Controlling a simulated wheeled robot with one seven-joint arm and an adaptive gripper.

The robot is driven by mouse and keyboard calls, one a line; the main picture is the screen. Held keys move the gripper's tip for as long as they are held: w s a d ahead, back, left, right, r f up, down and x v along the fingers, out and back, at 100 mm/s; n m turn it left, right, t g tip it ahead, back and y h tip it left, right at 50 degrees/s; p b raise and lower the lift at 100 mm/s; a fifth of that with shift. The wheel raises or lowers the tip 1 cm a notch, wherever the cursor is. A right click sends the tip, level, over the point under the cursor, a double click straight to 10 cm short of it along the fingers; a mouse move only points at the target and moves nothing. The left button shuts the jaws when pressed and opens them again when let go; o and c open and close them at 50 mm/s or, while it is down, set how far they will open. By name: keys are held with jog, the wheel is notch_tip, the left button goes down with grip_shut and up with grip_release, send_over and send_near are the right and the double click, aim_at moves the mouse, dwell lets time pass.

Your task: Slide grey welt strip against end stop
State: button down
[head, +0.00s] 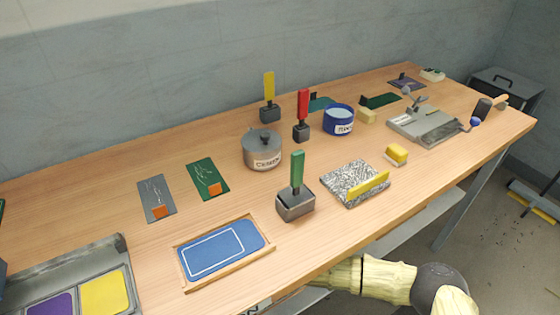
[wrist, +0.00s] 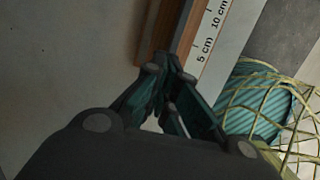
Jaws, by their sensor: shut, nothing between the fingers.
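I cannot make out for certain which thing is the grey welt strip or the end stop. A grey flat piece (head: 157,195) with pale markings and an orange block (head: 160,211) at its near end lies on the left half of the bench in the head view. My gripper (wrist: 169,76) is shut and empty in the wrist view, with its fingertips close to a wooden edge and a white ruler strip (wrist: 213,45) marked 5 cm and 10 cm. The head view shows part of my arm below the bench's front edge, but not my gripper.
A green piece (head: 207,178) lies beside the grey one. A blue framed mat (head: 222,248), a grey pot (head: 262,148), upright coloured handles and a grey press (head: 425,124) stand on the bench. A teal bundle (wrist: 255,105) with pale strings is right of my fingers.

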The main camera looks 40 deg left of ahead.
jog(key=shift+s+d, duration=0.1)
jog(key=shift+d, duration=0.2)
jog(key=shift+w+d, duration=0.1)
jog(key=shift+w, duration=0.1)
jog(key=w+d, duration=0.1)
jog(key=w, duration=0.2)
jog(key=w+d+p, duration=0.1)
jog(key=w, duration=0.3)
jog(key=w+d+f, duration=0.1)
jog(key=w, duration=0.2)
jog(key=shift+w+d, duration=0.1)
jog(key=shift+w, duration=0.3)
jog(key=shift+f+p, duration=0.35)
jog(key=shift+p, duration=0.05)
jog(key=shift+s+f, duration=0.1)
